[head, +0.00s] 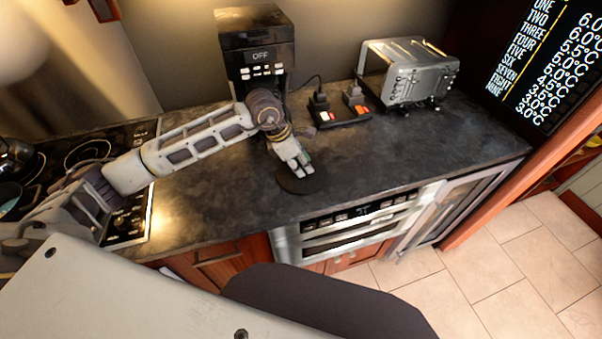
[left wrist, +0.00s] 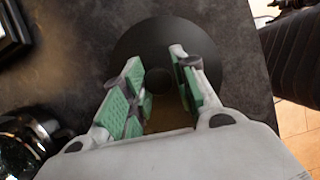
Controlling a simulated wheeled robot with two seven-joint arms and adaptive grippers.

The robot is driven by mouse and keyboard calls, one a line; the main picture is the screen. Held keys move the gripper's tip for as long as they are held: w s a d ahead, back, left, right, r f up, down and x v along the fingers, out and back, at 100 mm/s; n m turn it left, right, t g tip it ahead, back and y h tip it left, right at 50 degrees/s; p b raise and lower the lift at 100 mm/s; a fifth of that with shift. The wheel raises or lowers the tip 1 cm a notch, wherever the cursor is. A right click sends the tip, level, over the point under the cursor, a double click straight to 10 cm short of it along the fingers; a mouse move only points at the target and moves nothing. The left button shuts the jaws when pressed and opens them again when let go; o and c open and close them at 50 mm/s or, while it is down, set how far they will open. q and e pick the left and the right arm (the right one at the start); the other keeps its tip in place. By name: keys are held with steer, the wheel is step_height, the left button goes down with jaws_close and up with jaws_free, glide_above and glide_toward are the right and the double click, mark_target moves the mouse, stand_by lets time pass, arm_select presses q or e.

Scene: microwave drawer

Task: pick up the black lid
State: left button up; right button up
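The black lid (head: 299,186) lies flat on the dark countertop near its front edge, below my left gripper (head: 304,169). In the left wrist view the lid (left wrist: 205,35) is a round dark disc with a small round knob (left wrist: 158,79) at its middle. My left gripper (left wrist: 157,62) is open there, with green-padded fingers on either side of the knob and nothing held between them. I cannot tell whether the fingertips touch the lid. The fingers hide part of the lid. My right gripper is not in view.
A coffee maker (head: 254,45) stands behind the lid. A power strip with plugs (head: 340,112) and a metal toaster (head: 408,75) stand farther right. A stovetop (head: 130,225) is at the left. An open appliance door (head: 450,205) juts out below the counter. Counter right of the lid is clear.

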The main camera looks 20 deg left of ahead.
mark_target(301, 165)
arm_select(q)
steer(key=shift+s+a+f, duration=0.1)
steer(key=shift+s+f, duration=0.15)
steer(key=shift+f, duration=0.45)
jaws_close()
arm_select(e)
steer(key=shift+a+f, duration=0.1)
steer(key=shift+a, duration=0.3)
arm_select(q)
steer(key=shift+r, duration=0.1)
steer(key=shift+w+r, duration=0.15)
steer(key=shift+r, duration=0.4)
step_height(301, 165, up, 8)
steer(key=shift+w+f+b, duration=0.1)
steer(key=shift+w+b, duration=0.05)
steer(key=shift+b, duration=0.45)
steer(key=shift+r, duration=0.7)
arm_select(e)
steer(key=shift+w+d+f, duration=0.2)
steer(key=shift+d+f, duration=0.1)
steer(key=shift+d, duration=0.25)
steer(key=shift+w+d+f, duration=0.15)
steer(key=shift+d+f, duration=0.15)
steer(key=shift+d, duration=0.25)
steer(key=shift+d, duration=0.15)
arm_select(q)
steer(key=shift+f, duration=0.1)
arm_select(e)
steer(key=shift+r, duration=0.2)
